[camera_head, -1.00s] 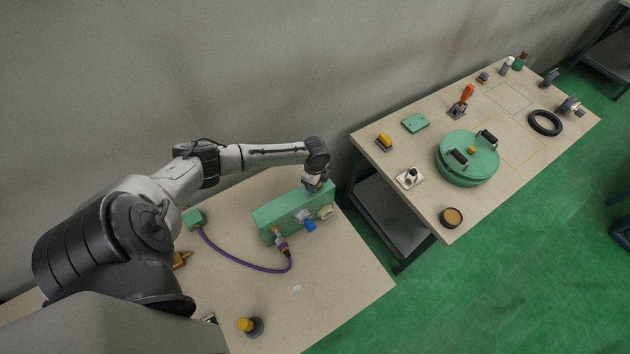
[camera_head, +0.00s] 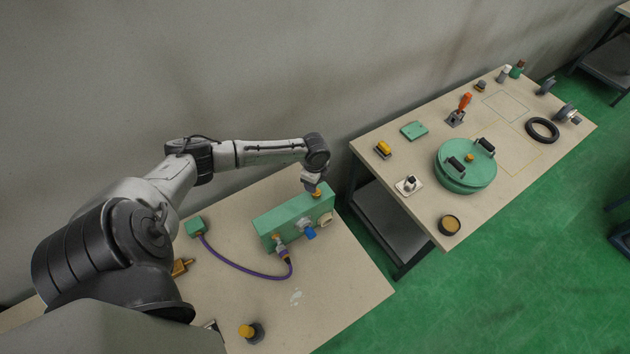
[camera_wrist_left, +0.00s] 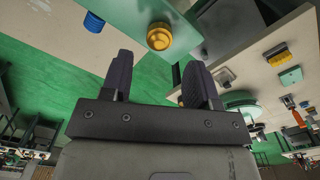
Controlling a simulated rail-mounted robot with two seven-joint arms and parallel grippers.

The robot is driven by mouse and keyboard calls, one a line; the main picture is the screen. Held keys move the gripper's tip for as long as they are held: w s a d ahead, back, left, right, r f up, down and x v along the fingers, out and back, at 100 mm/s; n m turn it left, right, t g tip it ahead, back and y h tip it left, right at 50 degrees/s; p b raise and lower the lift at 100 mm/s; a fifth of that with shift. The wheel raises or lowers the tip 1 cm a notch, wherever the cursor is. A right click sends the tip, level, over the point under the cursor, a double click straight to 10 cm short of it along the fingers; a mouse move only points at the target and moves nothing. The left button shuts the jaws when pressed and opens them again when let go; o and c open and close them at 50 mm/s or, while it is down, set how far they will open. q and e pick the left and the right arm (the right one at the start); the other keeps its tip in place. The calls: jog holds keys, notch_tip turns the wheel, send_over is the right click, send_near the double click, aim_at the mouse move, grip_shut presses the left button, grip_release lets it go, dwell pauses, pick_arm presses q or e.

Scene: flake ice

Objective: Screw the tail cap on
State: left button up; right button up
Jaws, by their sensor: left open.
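A green box (camera_head: 290,220) stands on the near table. A round yellow cap (camera_head: 317,193) sits at the right end of its top. It shows in the left wrist view as a ridged yellow cap (camera_wrist_left: 159,37) on the green surface. My left gripper (camera_head: 312,184) is just above it, fingers apart. In the left wrist view the open fingers (camera_wrist_left: 159,78) hold nothing, and the cap lies beyond their tips, between them. I cannot tell for certain whether this cap is the tail cap. My right gripper is not in view.
On the box's front are a blue knob (camera_head: 310,233), a cream round part (camera_head: 327,219) and a purple cable (camera_head: 245,273). A yellow-topped dark part (camera_head: 250,331) stands near the front edge. The second table (camera_head: 405,225) holds a green lidded pot (camera_head: 466,178). The near table's right front is clear.

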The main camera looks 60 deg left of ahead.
pick_arm(q)
jog(key=o, duration=0.4)
notch_tip(320, 180, up, 14)
jog(key=b, duration=0.3)
dwell(0.4)
jog(key=shift+f, duration=0.1)
